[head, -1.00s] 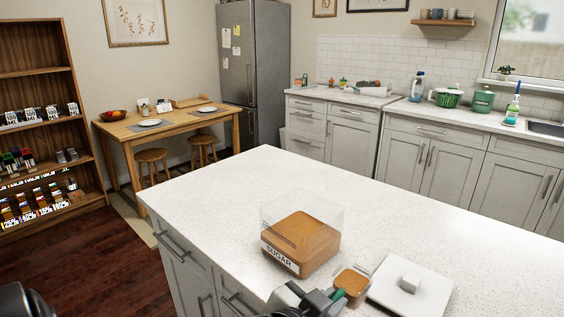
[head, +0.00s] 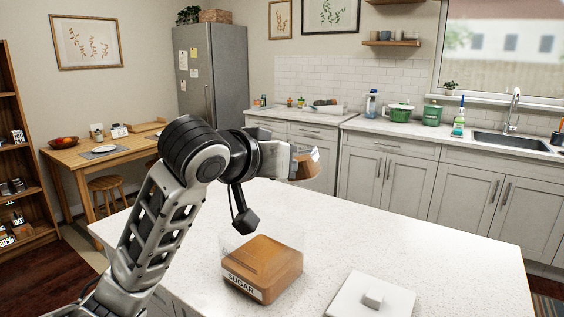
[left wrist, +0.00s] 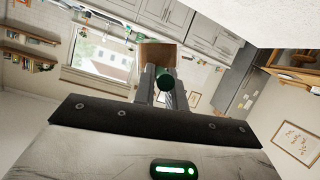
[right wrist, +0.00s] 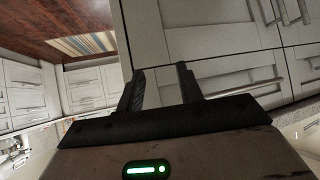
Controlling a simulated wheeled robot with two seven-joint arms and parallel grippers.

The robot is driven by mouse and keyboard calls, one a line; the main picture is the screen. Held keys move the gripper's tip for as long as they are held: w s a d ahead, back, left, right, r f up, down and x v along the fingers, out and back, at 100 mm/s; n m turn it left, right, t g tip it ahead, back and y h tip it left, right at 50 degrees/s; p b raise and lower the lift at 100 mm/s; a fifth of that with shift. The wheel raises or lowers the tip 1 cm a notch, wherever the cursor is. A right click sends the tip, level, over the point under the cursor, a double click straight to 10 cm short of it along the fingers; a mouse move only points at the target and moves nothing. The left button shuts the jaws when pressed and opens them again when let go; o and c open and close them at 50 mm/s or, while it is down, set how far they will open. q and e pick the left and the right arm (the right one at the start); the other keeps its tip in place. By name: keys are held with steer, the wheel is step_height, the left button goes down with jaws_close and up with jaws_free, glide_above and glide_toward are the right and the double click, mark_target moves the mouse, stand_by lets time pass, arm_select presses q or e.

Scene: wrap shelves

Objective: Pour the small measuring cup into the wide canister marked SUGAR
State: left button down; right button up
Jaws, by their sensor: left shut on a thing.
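The wide SUGAR canister (head: 243,288) stands open on the white island, clear-walled with brown sugar inside and its label facing me. My left gripper (head: 300,150) is shut on the green handle (left wrist: 165,80) of the small measuring cup (head: 305,166) and holds it well above the island. The cup shows brown contents in the head view, and it also shows in the left wrist view (left wrist: 157,54). It looks roughly upright; its exact tilt is hard to tell. My right gripper (right wrist: 160,72) is open and empty, and shows only in the right wrist view.
A white square lid (head: 350,300) with a knob lies on the island right of the canister. The island top (head: 430,250) is otherwise clear. Cabinet fronts (right wrist: 220,40) fill much of the right wrist view. A back counter with a sink (head: 510,146) is farther off.

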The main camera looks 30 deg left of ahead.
arm_select(q)
steer(key=a+f+n+h, duration=0.2)
steer(key=a+f+n, duration=0.1)
steer(key=f, duration=0.7)
steer(key=shift+a+n+h, duration=0.2)
steer(key=shift+n+h, duration=0.1)
steer(key=shift+s+a+f, duration=0.15)
steer(key=shift+f, duration=0.1)
steer(key=shift+a+f+n+t+h, duration=0.2)
steer(key=shift+f+n+t+h, duration=0.1)
steer(key=shift+f+n, duration=0.25)
steer(key=shift+a+f+n+t+h, duration=0.15)
steer(key=shift+f+n+h, duration=0.2)
steer(key=shift+n, duration=0.35)
steer(key=shift+a+f+n+t+h, duration=0.25)
steer(key=shift+f+n, duration=0.2)
steer(key=shift+n, duration=0.2)
stand_by(1.3)
steer(key=shift+a+f+n+t+h, duration=0.3)
steer(key=shift+f+n, duration=0.15)
steer(key=shift+n, duration=0.3)
steer(key=shift+a+f+n+t+h, duration=0.25)
steer(key=shift+f+n, duration=0.2)
steer(key=shift+n, duration=0.3)
stand_by(1.0)
steer(key=shift+r+n+h, duration=0.15)
steer(key=shift+n+h, duration=0.1)
steer(key=shift+n, duration=0.25)
